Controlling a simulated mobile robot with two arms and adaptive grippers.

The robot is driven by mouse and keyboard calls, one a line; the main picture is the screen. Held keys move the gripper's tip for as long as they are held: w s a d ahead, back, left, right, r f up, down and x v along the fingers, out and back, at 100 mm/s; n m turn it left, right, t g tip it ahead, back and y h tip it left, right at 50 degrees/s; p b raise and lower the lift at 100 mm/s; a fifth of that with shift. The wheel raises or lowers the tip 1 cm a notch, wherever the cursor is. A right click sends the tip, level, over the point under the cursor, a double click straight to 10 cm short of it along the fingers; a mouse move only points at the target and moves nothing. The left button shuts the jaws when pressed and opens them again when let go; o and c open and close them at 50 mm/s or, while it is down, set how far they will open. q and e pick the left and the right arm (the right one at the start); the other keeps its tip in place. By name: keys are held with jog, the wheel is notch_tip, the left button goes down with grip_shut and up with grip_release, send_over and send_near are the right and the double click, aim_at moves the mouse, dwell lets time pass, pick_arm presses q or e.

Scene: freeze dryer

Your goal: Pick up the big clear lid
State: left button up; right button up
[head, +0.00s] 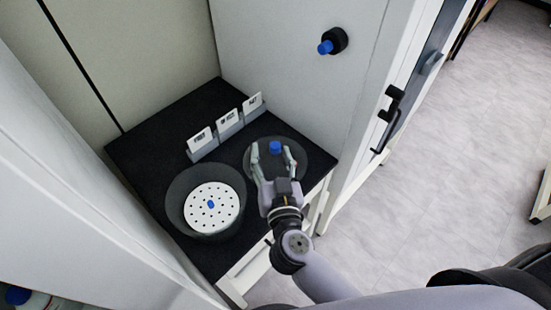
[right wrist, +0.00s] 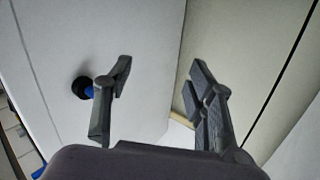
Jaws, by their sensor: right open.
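The big clear lid (head: 299,150) is a dark see-through disc with a blue knob (head: 275,147) in its middle. It lies on the right part of the black-topped table in the head view. My right gripper (head: 272,154) is open over the lid, its fingers on either side of the knob. I cannot tell whether they touch it. The right wrist view shows the spread fingers of this gripper (right wrist: 160,82) with nothing between them; the lid does not show there. My left gripper is not in view.
A clear round vessel (head: 176,195) with a white perforated plate (head: 213,220) stands left of the lid on the black tabletop (head: 160,140). A holder with several white cards (head: 227,121) stands behind. Walls close in the back; a blue-and-black knob (head: 332,41) sticks out on the right wall.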

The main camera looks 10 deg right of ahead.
notch_tip(320, 180, down, 8)
jog(key=s+d+g+h, duration=0.1)
jog(key=s+g+h, duration=0.1)
jog(key=g, duration=0.2)
send_near(275, 145)
jog(key=x, duration=0.4)
jog(key=shift+s+d+f, duration=0.15)
jog(key=shift+d+f, duration=0.1)
jog(key=shift+a+x, duration=0.1)
jog(key=shift+x, duration=1.5)
jog(key=shift+a+x, duration=0.15)
jog(key=shift+x, duration=1.4)
jog(key=shift+r, duration=0.15)
jog(key=shift+c, duration=0.6)
grip_shut()
jog(key=shift+r, duration=0.1)
